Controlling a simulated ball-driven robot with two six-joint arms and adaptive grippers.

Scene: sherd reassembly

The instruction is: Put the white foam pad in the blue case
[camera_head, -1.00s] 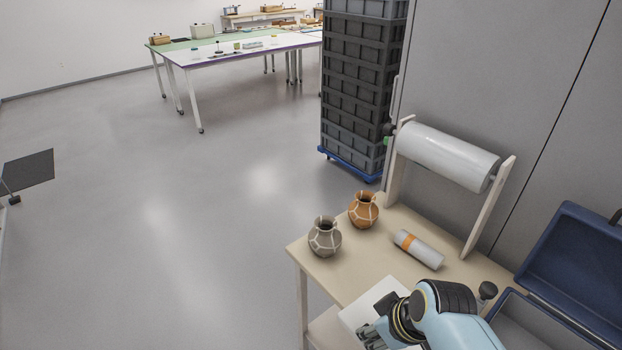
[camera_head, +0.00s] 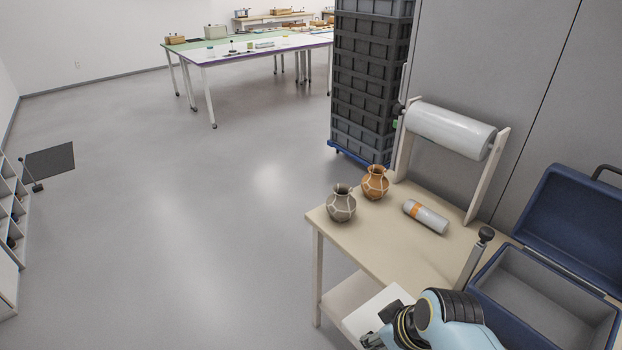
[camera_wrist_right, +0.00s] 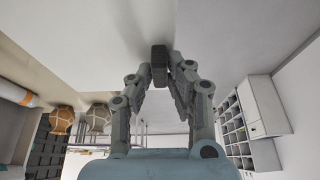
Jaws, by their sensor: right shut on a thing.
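The white foam pad (camera_head: 378,304) is a flat pale slab beside the front edge of the workbench, partly hidden by my right arm. My right gripper (camera_head: 371,341) is shut on it. In the right wrist view the gripper (camera_wrist_right: 161,62) has its fingertips together against the pad (camera_wrist_right: 235,40), which fills much of the upper picture. The blue case (camera_head: 572,222) stands open at the right, its lid raised at the back. The part of its grey inside that shows is empty. The pad is left of the case, outside it. My left gripper is not in view.
The workbench (camera_head: 385,240) holds a grey jar (camera_head: 341,204), an orange jar (camera_head: 375,183), a white cylinder with an orange band (camera_head: 426,217) and a roll on a stand (camera_head: 450,130). A knobbed post (camera_head: 474,258) stands left of the case.

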